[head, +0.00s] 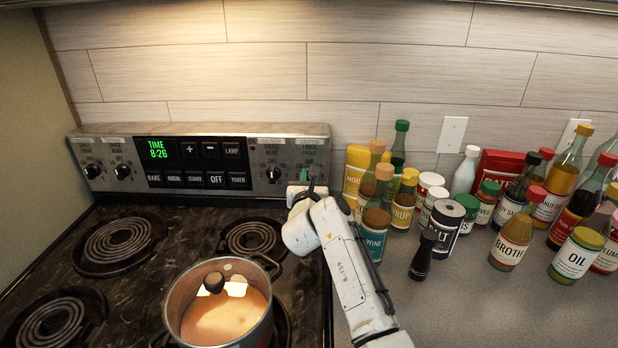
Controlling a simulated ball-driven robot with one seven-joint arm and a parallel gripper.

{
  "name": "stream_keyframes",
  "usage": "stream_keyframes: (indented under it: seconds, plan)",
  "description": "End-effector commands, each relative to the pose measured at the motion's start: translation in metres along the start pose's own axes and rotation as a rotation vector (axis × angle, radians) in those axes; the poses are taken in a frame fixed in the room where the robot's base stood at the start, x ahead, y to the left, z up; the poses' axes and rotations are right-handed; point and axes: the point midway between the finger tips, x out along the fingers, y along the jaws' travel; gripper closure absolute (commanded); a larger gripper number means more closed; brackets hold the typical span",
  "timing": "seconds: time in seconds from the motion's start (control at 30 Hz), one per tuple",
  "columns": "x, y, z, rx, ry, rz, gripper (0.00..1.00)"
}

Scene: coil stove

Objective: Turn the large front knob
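The stove's control panel (240,150) runs along the back, with dark round knobs at both ends. My gripper is at the right end of the panel, in front of that position. Its fingers are small and dark here, so I cannot tell whether they are open, shut or touching the knob. Another knob (273,174) shows just left of my gripper. Two more knobs, an outer one (92,170) and an inner one (122,171), sit at the left end.
A lidded pot (182,300) of orange-brown food stands on a front burner. Bare coil burners (118,242) lie to its left.

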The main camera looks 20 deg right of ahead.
Motion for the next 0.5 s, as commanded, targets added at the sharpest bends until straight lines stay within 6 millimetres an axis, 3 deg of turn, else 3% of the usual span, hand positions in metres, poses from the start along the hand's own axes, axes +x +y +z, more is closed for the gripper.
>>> stream_keyframes:
  seconds: [0.5]
  plan:
    - [-0.0006, -0.0012, 0.0001, 0.121, 0.001, 0.001, 1.00]
